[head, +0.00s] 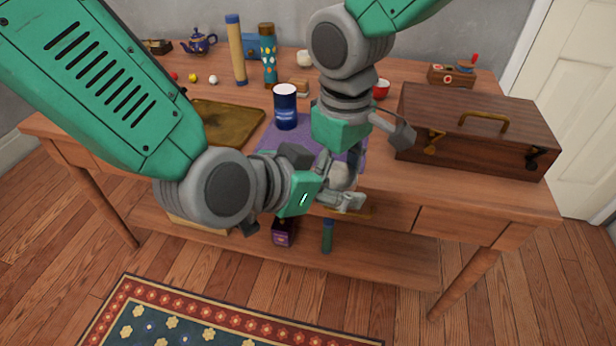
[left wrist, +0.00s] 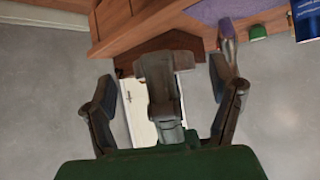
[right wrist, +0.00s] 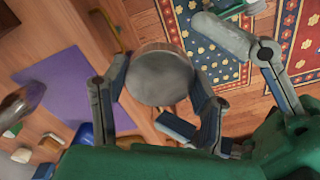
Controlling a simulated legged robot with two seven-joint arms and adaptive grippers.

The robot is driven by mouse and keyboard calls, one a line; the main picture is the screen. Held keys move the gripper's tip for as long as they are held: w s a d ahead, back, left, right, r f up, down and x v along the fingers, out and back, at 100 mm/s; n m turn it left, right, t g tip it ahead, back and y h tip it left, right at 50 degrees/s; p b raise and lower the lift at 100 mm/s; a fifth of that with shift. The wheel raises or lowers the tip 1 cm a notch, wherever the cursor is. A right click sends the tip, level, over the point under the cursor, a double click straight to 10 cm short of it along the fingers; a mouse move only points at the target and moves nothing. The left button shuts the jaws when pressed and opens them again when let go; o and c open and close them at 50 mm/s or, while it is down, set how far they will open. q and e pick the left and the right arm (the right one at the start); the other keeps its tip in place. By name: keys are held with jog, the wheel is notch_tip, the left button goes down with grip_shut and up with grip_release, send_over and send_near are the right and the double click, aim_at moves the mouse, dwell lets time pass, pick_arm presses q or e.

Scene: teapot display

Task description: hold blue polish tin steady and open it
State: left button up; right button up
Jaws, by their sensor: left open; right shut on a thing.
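A blue tin (head: 286,110) with a pale top stands upright on a purple cloth (head: 268,140). Its blue side also shows at the top right corner of the left wrist view (left wrist: 306,22). My right gripper (right wrist: 160,95) is shut on a round grey thing (right wrist: 160,75), tin-like and seen face on. It shows as a pale round shape in the head view (head: 343,175), at the table's front edge; I cannot tell whether it is the polish tin. My left gripper (left wrist: 158,85) is open, close beside my right gripper; in the head view its fingers partly overlap the held thing.
A wooden chest (head: 490,128) stands on the table at right. A brown tray (head: 225,120) lies left of the cloth. Behind are a tan tube (head: 237,52), a patterned teal cylinder (head: 268,58), a blue teapot (head: 198,42) and a red cup (head: 381,89).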

pick_arm(q)
jog(key=shift+x, duration=0.85)
jog(key=shift+c, duration=0.3)
jog(key=c, duration=1.1)
jog(key=shift+c, duration=0.2)
pick_arm(e)
jog(key=o, duration=1.4)
jog(key=shift+c, duration=0.2)
